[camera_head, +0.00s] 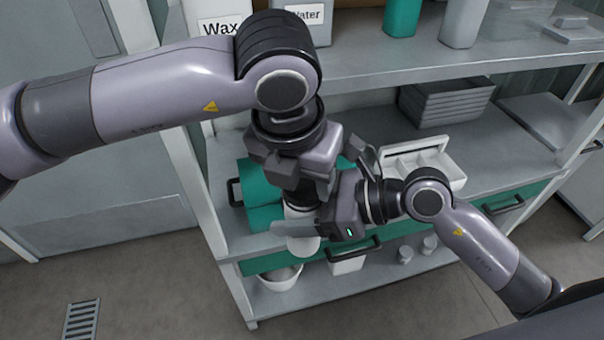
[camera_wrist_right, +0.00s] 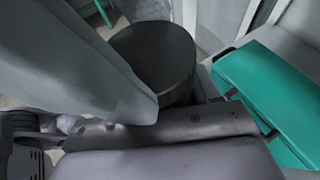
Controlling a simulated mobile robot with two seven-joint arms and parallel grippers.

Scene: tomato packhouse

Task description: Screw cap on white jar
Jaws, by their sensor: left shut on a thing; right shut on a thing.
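The white jar (camera_head: 303,245) is upright in the head view in front of the shelf. My right gripper (camera_head: 299,228) is shut around it from the right, with a light grey finger across its front. A black cap (camera_head: 302,198) is directly above the jar's white upper part. My left gripper (camera_head: 302,180) points down and is shut on the cap. In the right wrist view a black cylinder, by its look the cap (camera_wrist_right: 155,55), stands beyond my gripper's grey parts. Whether the cap is seated on the thread cannot be told. The jar's middle is hidden by the finger.
Teal crates (camera_head: 262,218) with black handles sit on the shelf just behind. A white divided tray (camera_head: 450,167) and grey stacked trays (camera_head: 445,101) are to the right. A white bucket (camera_head: 278,280) is on the low shelf. The shelf's edges are close to both grippers.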

